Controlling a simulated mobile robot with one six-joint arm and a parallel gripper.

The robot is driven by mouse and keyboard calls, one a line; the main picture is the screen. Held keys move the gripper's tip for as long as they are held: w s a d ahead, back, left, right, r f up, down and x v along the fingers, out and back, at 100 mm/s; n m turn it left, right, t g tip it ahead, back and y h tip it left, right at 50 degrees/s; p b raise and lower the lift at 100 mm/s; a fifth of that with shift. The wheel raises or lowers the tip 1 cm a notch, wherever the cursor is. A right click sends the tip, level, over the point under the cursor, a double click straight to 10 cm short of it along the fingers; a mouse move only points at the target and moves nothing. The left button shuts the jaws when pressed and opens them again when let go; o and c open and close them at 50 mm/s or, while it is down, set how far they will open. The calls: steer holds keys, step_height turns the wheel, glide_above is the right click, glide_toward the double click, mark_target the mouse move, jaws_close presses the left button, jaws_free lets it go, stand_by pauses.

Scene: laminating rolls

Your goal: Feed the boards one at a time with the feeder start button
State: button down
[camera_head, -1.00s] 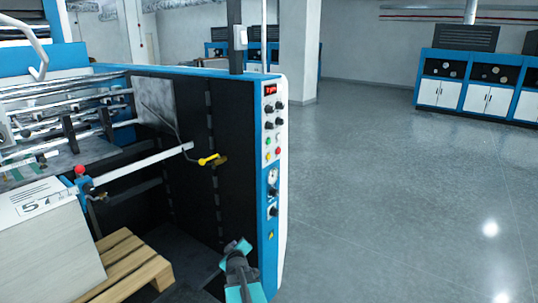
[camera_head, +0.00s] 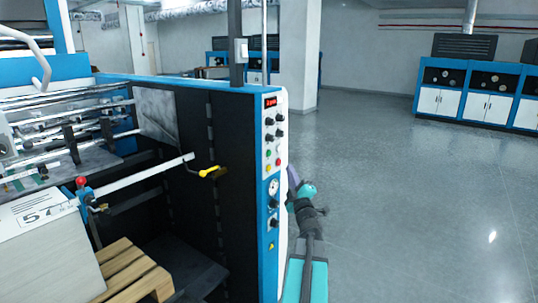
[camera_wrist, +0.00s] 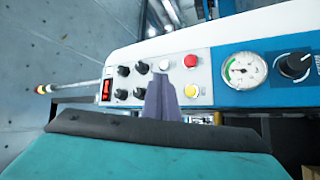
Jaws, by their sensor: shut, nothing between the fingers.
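The feeder's control panel (camera_head: 271,165) is on the machine's end post, with a green button (camera_head: 267,153), a red button (camera_head: 278,162) and a yellow one (camera_head: 268,170). The wrist view shows the white button (camera_wrist: 164,66), red button (camera_wrist: 191,61) and yellow button (camera_wrist: 193,90). My gripper (camera_wrist: 163,92) is shut and empty, its tip over the button rows; it hides the spot where the green button sits. Contact cannot be told. In the head view my gripper (camera_head: 293,178) is just right of the panel, partly hidden. The board stack (camera_head: 50,258) stands at left.
A pallet (camera_head: 133,272) lies beside the stack. A yellow-handled lever (camera_head: 209,172) sticks out left of the panel. A pressure gauge (camera_wrist: 243,70) and black knobs (camera_wrist: 294,65) flank the buttons. The floor (camera_head: 420,200) to the right is clear.

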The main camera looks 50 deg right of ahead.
steer(key=shift+n+t, duration=0.6)
steer(key=shift+n, duration=0.1)
steer(key=s+r, duration=0.1)
steer(key=r, duration=0.1)
steer(key=s+r, duration=0.1)
steer(key=shift+s+d+r, duration=0.2)
steer(key=shift+s+r, duration=0.1)
steer(key=shift+r, duration=0.1)
steer(key=shift+w, duration=0.15)
steer(key=b, duration=0.3)
glide_toward(269, 153)
steer(key=w+d+r, duration=0.2)
steer(key=d+r, duration=0.1)
steer(key=d, duration=0.2)
steer(key=shift+w, duration=0.15)
steer(key=shift+d+p, duration=0.1)
steer(key=shift+p, duration=0.2)
stand_by(0.3)
steer(key=shift+w+b, duration=0.85)
stand_by(1.5)
steer(key=shift+s, duration=0.85)
